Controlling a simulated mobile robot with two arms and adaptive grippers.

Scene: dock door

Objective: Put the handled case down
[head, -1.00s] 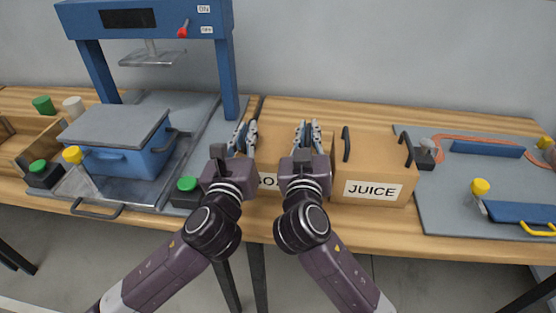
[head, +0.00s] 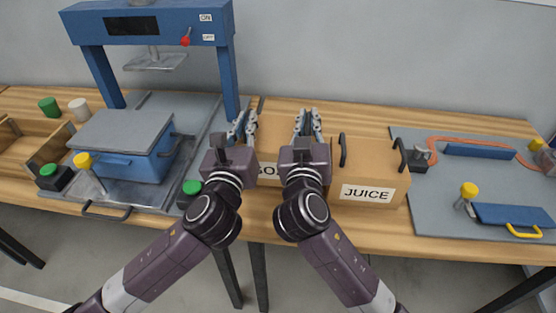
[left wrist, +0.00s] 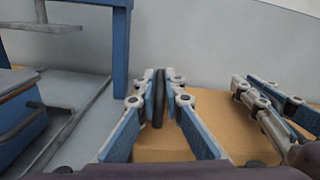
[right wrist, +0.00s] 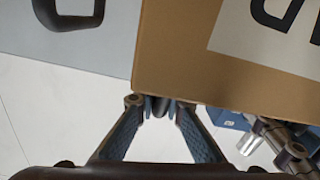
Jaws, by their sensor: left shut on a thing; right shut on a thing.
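The handled case is a tan box marked SOAP (head: 269,169), its label partly covered by my arms in the head view. My left gripper (head: 243,124) is at its left side and my right gripper (head: 308,122) at its right side. In the left wrist view my left gripper (left wrist: 160,95) is shut on a dark upright handle (left wrist: 159,98). In the right wrist view my right gripper (right wrist: 161,106) is shut on a dark handle end below a tan box face. Whether the case's base touches the table is hidden.
A tan JUICE box (head: 368,170) with two black handles stands close on the right. A blue press (head: 222,75) and a blue lidded bin (head: 125,150) are at left. A grey board (head: 440,205) with fixtures lies right. Bare wood (head: 268,212) shows in front of the case.

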